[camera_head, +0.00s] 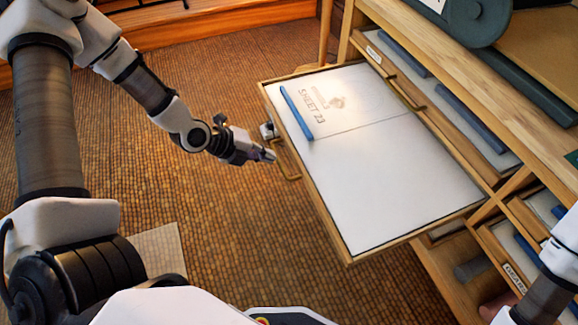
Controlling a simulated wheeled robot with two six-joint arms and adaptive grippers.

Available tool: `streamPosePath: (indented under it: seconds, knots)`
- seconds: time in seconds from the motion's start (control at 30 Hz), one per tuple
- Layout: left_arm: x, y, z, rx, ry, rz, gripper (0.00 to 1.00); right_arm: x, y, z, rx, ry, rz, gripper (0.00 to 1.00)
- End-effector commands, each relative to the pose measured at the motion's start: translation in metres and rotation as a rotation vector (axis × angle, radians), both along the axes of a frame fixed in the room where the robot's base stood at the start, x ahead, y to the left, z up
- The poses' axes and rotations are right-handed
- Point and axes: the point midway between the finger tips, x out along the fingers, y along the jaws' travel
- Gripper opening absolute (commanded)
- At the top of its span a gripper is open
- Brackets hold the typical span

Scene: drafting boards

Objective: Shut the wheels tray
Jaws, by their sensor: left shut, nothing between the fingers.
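A wooden tray (356,252) is pulled far out of the cabinet. It holds a white sheet (390,180) printed "SHEET 23" with a small drawing, and a blue bar (297,112) lies across the sheet near the front. The tray's front carries a brass handle (287,163) and a small label holder whose text I cannot read, so the word wheels is not visible. My left gripper (271,155) is shut and empty just in front of the handle; I cannot tell if it touches. My right arm shows at the lower right, its gripper out of view.
The wooden cabinet (480,165) fills the right side. A closed-in tray with blue bars (402,52) sits above the open one, with its own brass handle. More labelled trays lie at lower right.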

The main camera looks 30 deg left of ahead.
Motion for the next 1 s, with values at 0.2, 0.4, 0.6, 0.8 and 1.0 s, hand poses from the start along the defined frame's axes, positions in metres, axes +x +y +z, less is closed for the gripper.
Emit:
streamPosePath:
  seconds: [0.2,0.4,0.6,0.8,1.0]
  knots:
    - [0.025,-0.022,-0.039,0.006,0.001,-0.006,0.00,0.000,0.000,-0.035,0.000,0.001,0.000,0.40]
    - [0.040,-0.035,-0.052,0.002,0.002,-0.003,0.00,0.000,0.000,-0.044,0.000,0.001,0.000,0.40]
    - [0.042,-0.037,-0.052,-0.001,0.001,-0.001,0.00,0.000,0.000,-0.043,0.000,0.001,0.000,0.40]
    - [0.042,-0.037,-0.052,-0.001,0.001,-0.001,0.00,0.000,0.000,-0.043,0.000,0.001,0.000,0.40]
    - [0.046,-0.040,-0.053,0.001,0.002,-0.002,0.00,0.000,0.000,-0.044,0.000,0.001,0.000,0.40]
